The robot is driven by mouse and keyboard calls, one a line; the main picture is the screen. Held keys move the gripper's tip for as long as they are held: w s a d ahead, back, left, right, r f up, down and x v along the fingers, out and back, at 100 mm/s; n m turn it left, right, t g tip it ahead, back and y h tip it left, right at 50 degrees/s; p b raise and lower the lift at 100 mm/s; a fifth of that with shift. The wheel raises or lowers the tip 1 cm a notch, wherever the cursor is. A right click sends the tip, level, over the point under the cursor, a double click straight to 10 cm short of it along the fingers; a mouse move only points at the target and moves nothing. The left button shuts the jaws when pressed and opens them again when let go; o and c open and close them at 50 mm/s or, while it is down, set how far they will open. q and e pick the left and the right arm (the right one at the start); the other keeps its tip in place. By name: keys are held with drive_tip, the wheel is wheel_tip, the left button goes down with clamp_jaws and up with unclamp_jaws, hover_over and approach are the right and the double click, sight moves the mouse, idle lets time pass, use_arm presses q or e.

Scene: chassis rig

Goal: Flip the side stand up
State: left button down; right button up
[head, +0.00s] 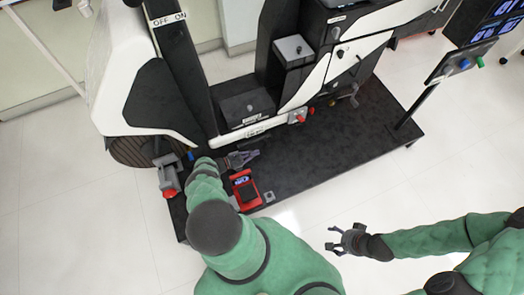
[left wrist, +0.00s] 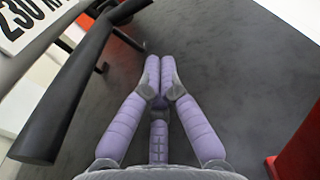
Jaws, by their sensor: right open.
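A thick black bar (left wrist: 75,95), which looks like the side stand, slants across the left side of the left wrist view beside a white label plate. I cannot make it out for sure in the head view. My left gripper (head: 252,154) is low over the dark platform, close to the rig's lower edge. In the left wrist view, its purple fingers (left wrist: 161,75) come together at the tips with nothing between them. They are right of the bar and apart from it. My right gripper (head: 335,240) is open and empty, over the floor in front of the platform.
The black and white rig (head: 175,75) stands on the dark platform (head: 350,135). A red device (head: 245,190) lies near my left forearm. A red-tipped grey part (head: 168,178) is at the platform's left. A post with a button panel (head: 460,65) rises at right.

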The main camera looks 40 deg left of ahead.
use_arm(q)
drive_tip(key=v, duration=0.6)
drive_tip(key=shift+s, duration=0.3)
drive_tip(key=shift+a+r, duration=0.1)
drive_tip(key=shift+a, duration=0.05)
